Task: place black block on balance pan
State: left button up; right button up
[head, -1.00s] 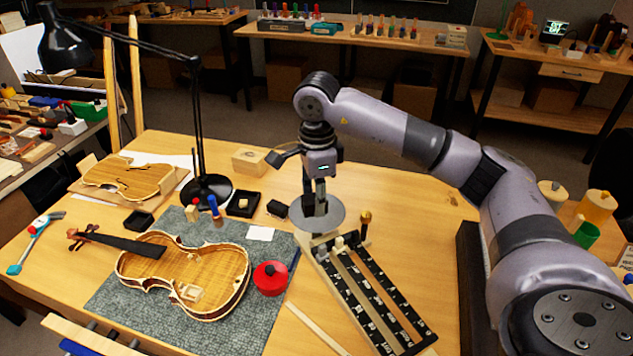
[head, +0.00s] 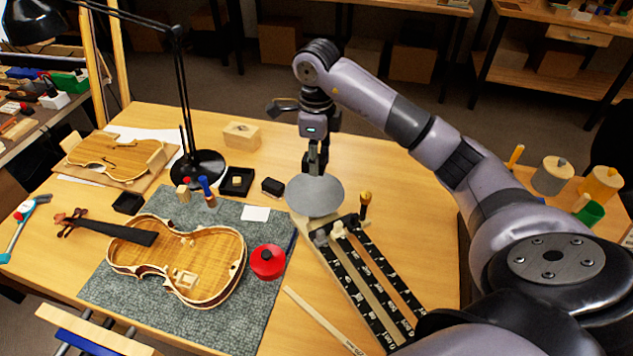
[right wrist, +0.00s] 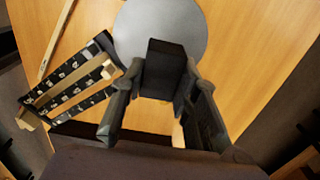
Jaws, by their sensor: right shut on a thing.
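My right gripper (head: 316,172) hangs pointing down at the far edge of the round grey balance pan (head: 312,198) in the head view. In the right wrist view my right gripper (right wrist: 150,95) is shut on the black block (right wrist: 163,66), which sits between its fingers. The balance pan (right wrist: 190,22) shows behind the block there. I cannot tell how large the gap between block and pan is. In the head view the block is hard to make out against the dark fingers. My left gripper is not in view.
The balance's scale beams (head: 375,275) run toward the front right. A small dark block (head: 272,187) lies left of the pan. A red round tin (head: 268,261) and an open violin body (head: 180,262) rest on the grey mat (head: 135,305). A black lamp (head: 198,168) stands behind.

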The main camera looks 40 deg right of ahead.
aim_at(317, 192)
notch_tip(317, 192, down, 3)
jog(key=shift+f, duration=0.1)
notch_tip(317, 192, down, 4)
jog(key=shift+f+p, duration=0.2)
jog(key=shift+p, duration=0.55)
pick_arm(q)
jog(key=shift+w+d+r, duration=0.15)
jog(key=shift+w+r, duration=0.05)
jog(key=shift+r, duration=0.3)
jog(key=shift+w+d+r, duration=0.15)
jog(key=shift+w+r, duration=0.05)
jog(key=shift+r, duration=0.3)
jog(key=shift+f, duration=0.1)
pick_arm(e)
jog(key=shift+f, duration=0.1)
jog(key=o, duration=1.2)
jog(key=shift+c, duration=0.2)
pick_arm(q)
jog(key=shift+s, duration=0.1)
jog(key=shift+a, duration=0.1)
